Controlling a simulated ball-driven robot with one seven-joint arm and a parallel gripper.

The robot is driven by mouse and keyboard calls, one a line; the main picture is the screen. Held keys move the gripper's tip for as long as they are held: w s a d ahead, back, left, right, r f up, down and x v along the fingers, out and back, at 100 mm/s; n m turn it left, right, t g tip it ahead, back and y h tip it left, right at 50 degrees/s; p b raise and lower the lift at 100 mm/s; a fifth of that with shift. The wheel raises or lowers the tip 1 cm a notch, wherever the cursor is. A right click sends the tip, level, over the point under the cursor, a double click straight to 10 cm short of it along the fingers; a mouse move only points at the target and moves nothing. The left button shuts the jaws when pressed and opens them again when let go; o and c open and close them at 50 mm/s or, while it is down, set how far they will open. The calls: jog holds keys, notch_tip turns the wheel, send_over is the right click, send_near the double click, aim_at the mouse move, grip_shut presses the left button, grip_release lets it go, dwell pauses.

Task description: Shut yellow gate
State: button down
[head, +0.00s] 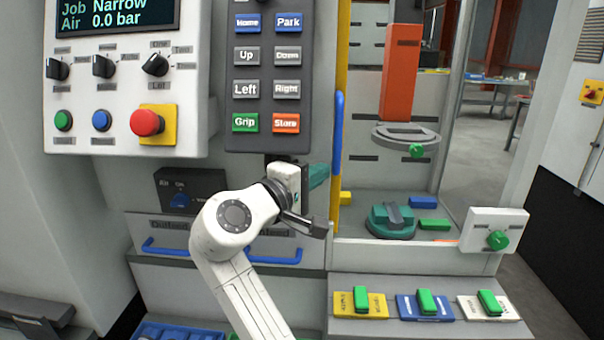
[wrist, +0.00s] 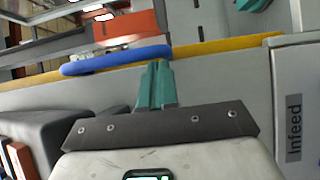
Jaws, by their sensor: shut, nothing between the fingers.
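The yellow gate (head: 343,60) shows in the head view as a narrow upright strip at the left side of the bay, with the bay to its right uncovered. A blue handle (head: 338,130) stands upright on it. In the wrist view the yellow edge (wrist: 218,46) runs across the picture, with the blue handle (wrist: 115,60) in front of it. My gripper (head: 320,175) has teal fingers, shut and empty, just left of the handle's lower end. In the wrist view the fingertips (wrist: 156,68) are close to the handle; I cannot tell if they touch.
An orange gantry column (head: 400,75) hangs in the bay above a teal part (head: 391,220). A button panel (head: 268,80) and a control box with a red stop button (head: 147,122) are above and left of my arm. A switch shelf (head: 425,305) juts out low in front.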

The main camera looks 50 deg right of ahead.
jog(key=shift+s+d, duration=0.1)
jog(key=shift+s, duration=0.05)
jog(key=s+d+p, duration=0.6)
jog(key=s+d, duration=0.5)
jog(key=s, duration=0.4)
jog(key=s+d+p, duration=0.6)
jog(key=s+d, duration=0.6)
jog(key=s, duration=0.2)
jog(key=shift+s, duration=0.35)
jog(key=shift+s, duration=0.15)
